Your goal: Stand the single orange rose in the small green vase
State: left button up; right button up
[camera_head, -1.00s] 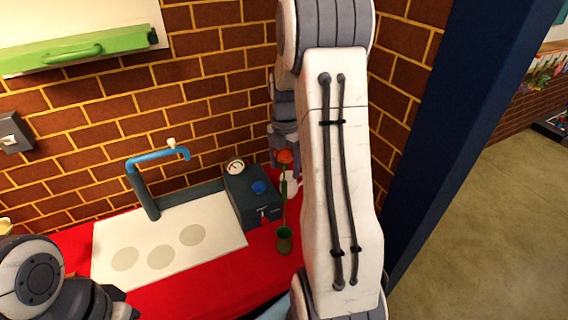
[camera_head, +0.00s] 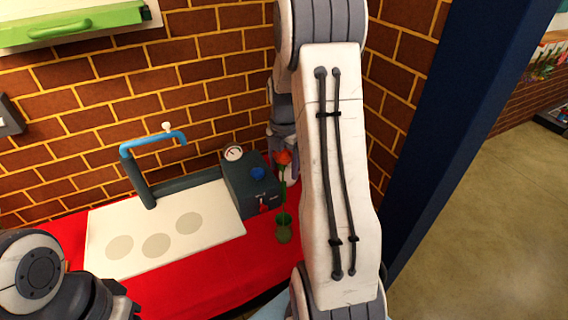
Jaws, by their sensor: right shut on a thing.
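The orange rose (camera_head: 283,158) is upright, with its green stem running down to the mouth of the small green vase (camera_head: 284,233). The stem's lower end meets or overlaps the vase opening; I cannot tell how deep it sits. The vase stands upright on the red counter. My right gripper (camera_head: 291,173) is shut on the rose, just behind and beside the bloom, and is partly hidden by my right arm. My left gripper (camera_head: 126,304) is at the bottom left, away from the vase; its fingers are too unclear to read.
A dark box with a gauge and blue knob (camera_head: 250,183) stands left of the vase, close to it. A white board with round marks (camera_head: 215,225) and a blue tap (camera_head: 150,142) are further left. The red counter (camera_head: 235,262) is clear in front. A brick wall rises behind.

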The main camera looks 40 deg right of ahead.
aim_at(284, 182)
jog(key=shift+f+b, duration=1.35)
jog(key=shift+f, duration=1.05)
jog(key=shift+f+b, duration=0.3)
jog(key=shift+f, duration=0.15)
jog(key=o, duration=1.2)
jog(key=shift+o, duration=0.2)
jog(key=shift+r, duration=0.1)
